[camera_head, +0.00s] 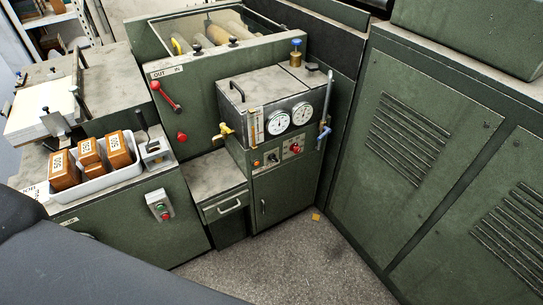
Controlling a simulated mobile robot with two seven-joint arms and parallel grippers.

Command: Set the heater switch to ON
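A green control box (270,105) stands at the middle of the head view, with two round white gauges and a lower switch panel. On that panel are a small black knob (273,157), a red knob on a pale plate (295,148) and a small orange spot (256,163). The panel labels are too small to read, so I cannot tell which knob is the heater switch or its setting. Neither of my grippers is in view.
A red lever (166,97) marked OUT and IN is left of the box. A white tray (112,178) holds brown blocks. A green and red button box (160,205) is on the left cabinet. Louvred green cabinets (400,150) stand at right. The floor (290,270) in front is mostly clear.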

